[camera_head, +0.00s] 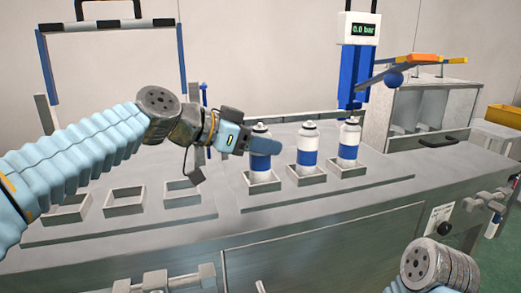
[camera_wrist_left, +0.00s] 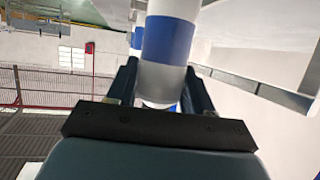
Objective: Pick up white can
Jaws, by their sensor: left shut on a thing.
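Three white cans with blue bands stand upright in square holders on the right half of the bench. The left one, a white can (camera_head: 261,165), has my left gripper (camera_head: 265,146) at its upper part, with the jaws shut around it. The can still sits at its holder (camera_head: 262,184). In the left wrist view this can (camera_wrist_left: 168,41) stands between the two fingers. The middle can (camera_head: 307,158) and the right can (camera_head: 349,140) are free of the gripper. My right arm shows at the lower right, but its gripper is out of view.
Several empty square holders, one of them here (camera_head: 125,201), stand on the left half of the bench (camera_head: 226,222). A blue press with a display (camera_head: 358,50) rises behind the right can. A grey cabinet (camera_head: 430,105) stands at the back right.

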